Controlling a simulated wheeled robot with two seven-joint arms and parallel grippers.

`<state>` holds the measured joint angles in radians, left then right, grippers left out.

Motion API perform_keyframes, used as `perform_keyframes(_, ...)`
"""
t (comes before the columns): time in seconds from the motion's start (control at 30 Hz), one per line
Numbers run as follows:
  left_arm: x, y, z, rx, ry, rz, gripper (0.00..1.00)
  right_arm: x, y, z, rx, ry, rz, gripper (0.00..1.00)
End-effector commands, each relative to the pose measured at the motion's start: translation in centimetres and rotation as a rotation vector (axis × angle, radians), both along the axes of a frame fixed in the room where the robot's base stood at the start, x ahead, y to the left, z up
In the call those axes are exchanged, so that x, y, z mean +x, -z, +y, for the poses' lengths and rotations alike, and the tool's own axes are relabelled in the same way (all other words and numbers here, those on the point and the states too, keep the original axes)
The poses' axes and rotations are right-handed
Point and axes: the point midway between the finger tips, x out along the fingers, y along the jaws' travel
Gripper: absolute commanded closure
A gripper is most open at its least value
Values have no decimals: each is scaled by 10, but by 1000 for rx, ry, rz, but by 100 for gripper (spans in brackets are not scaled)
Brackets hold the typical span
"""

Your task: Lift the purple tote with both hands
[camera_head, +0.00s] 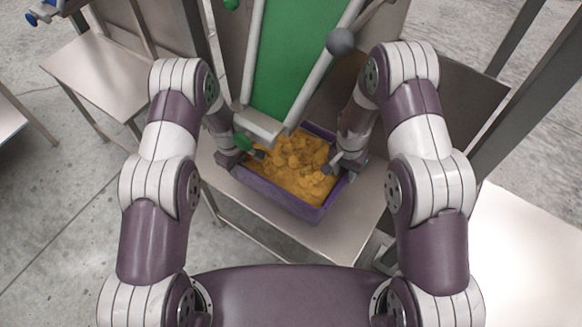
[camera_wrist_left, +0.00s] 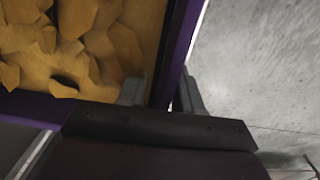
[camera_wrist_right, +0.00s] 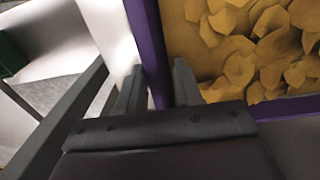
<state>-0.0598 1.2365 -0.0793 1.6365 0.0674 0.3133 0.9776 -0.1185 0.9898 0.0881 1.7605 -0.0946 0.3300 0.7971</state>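The purple tote (camera_head: 272,201) is filled with orange-yellow chunks (camera_head: 290,172) and sits on a metal stand below the green chute. My left gripper (camera_head: 243,158) is at its left wall. In the left wrist view the purple wall (camera_wrist_left: 180,45) runs between the close-set fingers (camera_wrist_left: 160,92), one inside and one outside. My right gripper (camera_head: 340,165) is at the right wall. In the right wrist view the wall (camera_wrist_right: 147,45) likewise passes between its fingers (camera_wrist_right: 158,88). Both look shut on the wall, though finger contact is hard to see. The tote's far end is partly hidden by the chute.
The green belt chute (camera_head: 292,60) with metal side rails comes down over the tote's far end. A grey ball knob (camera_head: 341,41) is near my right arm. The metal stand (camera_head: 337,232) has bare surface in front of the tote. Another metal table (camera_head: 100,75) stands at left.

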Motion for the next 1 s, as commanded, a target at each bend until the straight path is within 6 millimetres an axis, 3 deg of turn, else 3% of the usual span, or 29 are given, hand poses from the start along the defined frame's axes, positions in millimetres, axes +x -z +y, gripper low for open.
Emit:
perform_keyframes(0.27, 0, 2, 0, 0, 0, 0, 66, 0, 2, 0, 0, 0, 0, 65)
perform_keyframes(0.3, 0, 2, 0, 0, 0, 0, 69, 0, 2, 0, 0, 0, 0, 68)
perform_keyframes(0.4, 0, 2, 0, 0, 0, 0, 100, 0, 2, 0, 0, 0, 0, 100)
perform_keyframes(1.0, 0, 2, 0, 0, 0, 0, 100, 0, 2, 0, 0, 0, 0, 100)
